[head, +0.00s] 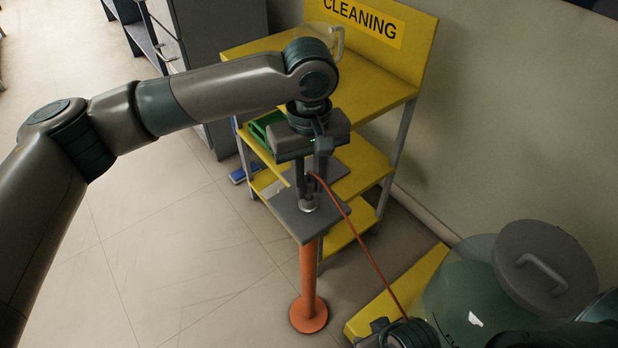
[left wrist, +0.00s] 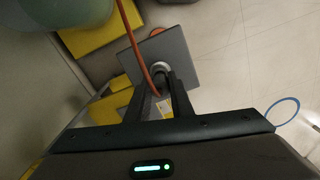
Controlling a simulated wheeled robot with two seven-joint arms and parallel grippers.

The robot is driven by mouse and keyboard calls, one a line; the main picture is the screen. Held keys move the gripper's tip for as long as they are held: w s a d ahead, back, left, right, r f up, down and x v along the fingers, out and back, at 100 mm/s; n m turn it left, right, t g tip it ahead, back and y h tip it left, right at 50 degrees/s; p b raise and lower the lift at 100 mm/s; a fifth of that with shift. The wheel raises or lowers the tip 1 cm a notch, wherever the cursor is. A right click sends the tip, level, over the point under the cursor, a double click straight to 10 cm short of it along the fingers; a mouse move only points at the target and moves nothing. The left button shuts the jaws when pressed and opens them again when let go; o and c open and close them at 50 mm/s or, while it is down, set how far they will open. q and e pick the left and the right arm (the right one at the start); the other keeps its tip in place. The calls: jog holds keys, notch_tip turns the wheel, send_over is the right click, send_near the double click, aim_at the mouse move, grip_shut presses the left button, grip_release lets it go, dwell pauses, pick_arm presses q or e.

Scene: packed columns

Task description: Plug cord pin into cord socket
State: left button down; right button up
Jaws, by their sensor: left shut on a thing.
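My left gripper (head: 308,200) points down over the grey square plate (head: 330,222) on top of an orange post (head: 308,268). It is shut on the cord pin, which is mostly hidden between the fingers. The red-orange cord (head: 362,240) leaves the fingers and runs down to the lower right. A pale round socket (head: 308,207) on the plate sits right at the fingertips; it also shows as a whitish ring in the left wrist view (left wrist: 158,69). I cannot tell whether the pin is inside it. A dark part (head: 403,333) at the bottom edge may be my right gripper; its fingers are unclear.
A yellow cleaning cart (head: 368,88) with a green bin (head: 265,130) stands behind the post. A translucent green container (head: 465,290) with a grey lid (head: 543,262) and a yellow block (head: 415,285) are at lower right. The floor at left is clear.

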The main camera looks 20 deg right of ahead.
aim_at(309, 181)
pick_arm(q)
jog(key=shift+f, duration=0.2)
jog(key=c, duration=1.5)
grip_release()
jog(key=shift+r, duration=0.1)
notch_tip(309, 181, up, 12)
jog(key=shift+f, duration=0.1)
jog(key=shift+s, duration=0.1)
